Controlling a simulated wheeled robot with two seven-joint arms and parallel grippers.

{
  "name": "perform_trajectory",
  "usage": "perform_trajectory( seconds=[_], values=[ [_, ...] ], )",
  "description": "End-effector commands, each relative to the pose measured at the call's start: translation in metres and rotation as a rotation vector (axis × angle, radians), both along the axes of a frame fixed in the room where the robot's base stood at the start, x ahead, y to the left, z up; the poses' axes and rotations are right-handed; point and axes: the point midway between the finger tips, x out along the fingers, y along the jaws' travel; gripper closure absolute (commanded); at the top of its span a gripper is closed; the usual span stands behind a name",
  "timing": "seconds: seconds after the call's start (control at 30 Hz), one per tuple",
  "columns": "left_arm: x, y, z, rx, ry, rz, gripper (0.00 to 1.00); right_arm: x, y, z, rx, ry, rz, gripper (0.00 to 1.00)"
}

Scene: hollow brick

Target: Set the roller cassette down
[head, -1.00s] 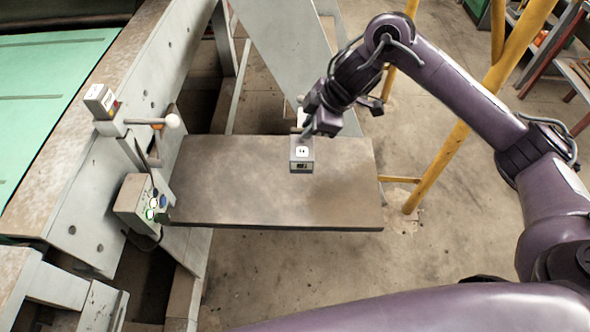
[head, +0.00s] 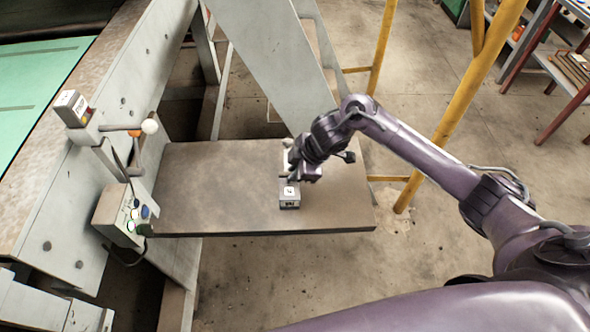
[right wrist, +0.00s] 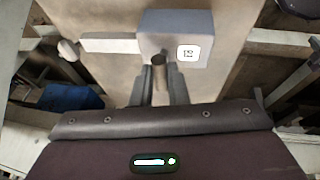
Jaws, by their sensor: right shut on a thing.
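The roller cassette (head: 289,203) is a small grey box with a white label, and a pale roller-like part shows behind it. It is over the front middle of the brown tabletop (head: 220,190); I cannot tell whether it touches the surface. My right gripper (head: 294,179) is shut on the cassette. In the right wrist view, the grey cassette (right wrist: 196,26) lies just beyond the fingers (right wrist: 158,85), which close around a small round post on its near side. A pale bar with a rounded end sticks out to the left there. My left gripper is not in view.
A control box with lit buttons (head: 124,215) and a lever with a white ball knob (head: 149,127) stand at the table's left edge. Yellow posts (head: 450,125) rise to the right. The tabletop is otherwise bare.

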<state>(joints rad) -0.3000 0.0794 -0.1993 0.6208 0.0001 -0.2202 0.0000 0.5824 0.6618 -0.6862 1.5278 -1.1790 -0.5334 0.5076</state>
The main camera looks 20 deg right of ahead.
Motion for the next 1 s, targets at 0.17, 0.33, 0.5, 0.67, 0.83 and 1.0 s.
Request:
perform_trajectory(
  seconds=[0.17, 0.33, 0.5, 0.67, 0.83, 1.0],
  values=[
    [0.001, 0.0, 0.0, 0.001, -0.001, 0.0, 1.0, 0.001, 0.001, 0.001, 0.002, -0.003, 0.001, 1.0],
    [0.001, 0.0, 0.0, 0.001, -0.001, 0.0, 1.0, 0.0, 0.0, -0.001, 0.001, -0.001, 0.001, 0.77],
    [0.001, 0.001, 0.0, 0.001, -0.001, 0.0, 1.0, 0.0, 0.0, 0.0, 0.001, -0.001, 0.001, 0.64],
    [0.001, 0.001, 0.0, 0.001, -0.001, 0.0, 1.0, 0.0, 0.0, 0.001, 0.001, -0.001, 0.001, 0.64],
    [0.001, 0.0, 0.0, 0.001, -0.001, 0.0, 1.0, -0.002, -0.003, 0.009, 0.001, -0.002, 0.003, 0.64],
    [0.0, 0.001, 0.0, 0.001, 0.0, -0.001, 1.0, -0.009, -0.013, 0.038, -0.001, -0.006, 0.002, 0.64]
  ],
)
